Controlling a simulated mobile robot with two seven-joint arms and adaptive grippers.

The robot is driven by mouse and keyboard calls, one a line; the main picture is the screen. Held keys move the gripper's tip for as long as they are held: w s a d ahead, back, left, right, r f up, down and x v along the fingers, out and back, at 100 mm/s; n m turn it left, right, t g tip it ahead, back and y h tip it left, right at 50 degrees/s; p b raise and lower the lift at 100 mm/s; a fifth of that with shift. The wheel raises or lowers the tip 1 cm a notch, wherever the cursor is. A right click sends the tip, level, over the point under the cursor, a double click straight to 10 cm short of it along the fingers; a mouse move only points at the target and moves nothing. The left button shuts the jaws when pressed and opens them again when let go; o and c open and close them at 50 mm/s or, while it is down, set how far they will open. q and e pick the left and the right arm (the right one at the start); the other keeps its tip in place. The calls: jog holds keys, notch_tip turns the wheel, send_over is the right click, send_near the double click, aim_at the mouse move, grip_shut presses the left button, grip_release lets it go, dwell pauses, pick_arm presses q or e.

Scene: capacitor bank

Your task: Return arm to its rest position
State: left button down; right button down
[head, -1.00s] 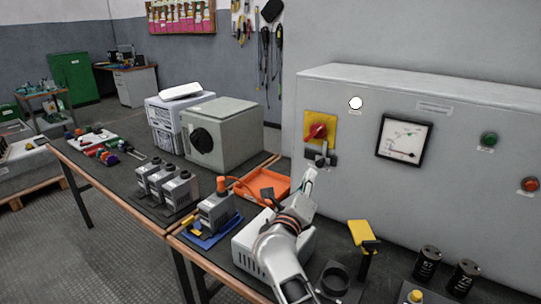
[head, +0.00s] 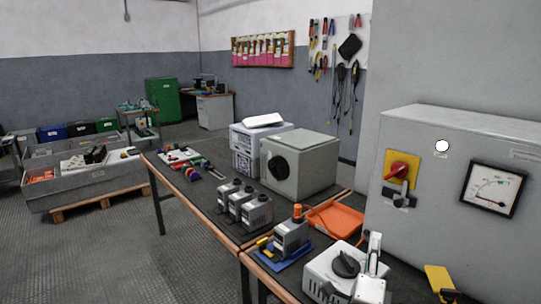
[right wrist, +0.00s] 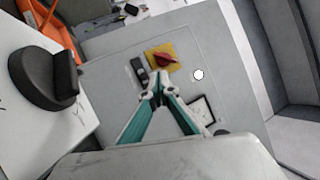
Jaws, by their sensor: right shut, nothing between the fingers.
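My right gripper (head: 375,238) is at the lower right of the head view, above and beside a white box with a black knob (head: 346,264). In the right wrist view its teal-sided fingers (right wrist: 158,86) meet at the tips, with nothing between them. They point toward the grey cabinet (head: 440,125) and are apart from it. The cabinet carries a red rotary switch (head: 400,170) on a yellow plate, also visible in the right wrist view (right wrist: 166,58). A small grey-and-black lever part (head: 402,195) sits just below the switch. My left gripper is not visible.
An orange tray (head: 338,218) lies on the bench left of my gripper. A grey box (head: 300,163), several grey capacitor units (head: 243,205) and a blue mat (head: 282,260) stand further left. A yellow-handled tool (head: 441,280) is at right. A gauge (head: 492,190) is on the cabinet.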

jog(key=s+a+f+n+g+y+p, duration=0.1)
jog(key=s+a+f+n+y, duration=0.3)
jog(key=s+f+n+y, duration=0.4)
jog(key=s+a+f+n+g+y+p, duration=0.1)
jog(key=s+a+f+n+y, duration=0.4)
jog(key=f+n, duration=0.55)
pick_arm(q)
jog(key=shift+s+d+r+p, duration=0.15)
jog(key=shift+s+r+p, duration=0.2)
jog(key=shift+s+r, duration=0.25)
pick_arm(e)
jog(key=s+d+f+n+g+h, duration=0.1)
jog(key=s+d+f+n+g, duration=0.2)
jog(key=s+f+n+g, duration=0.4)
jog(key=s+f+n, duration=0.3)
jog(key=s+f, duration=0.4)
jog(key=s, duration=0.3)
jog(key=shift+s+f+g, duration=0.3)
jog(key=shift+s+f, duration=0.05)
jog(key=shift+s, duration=0.05)
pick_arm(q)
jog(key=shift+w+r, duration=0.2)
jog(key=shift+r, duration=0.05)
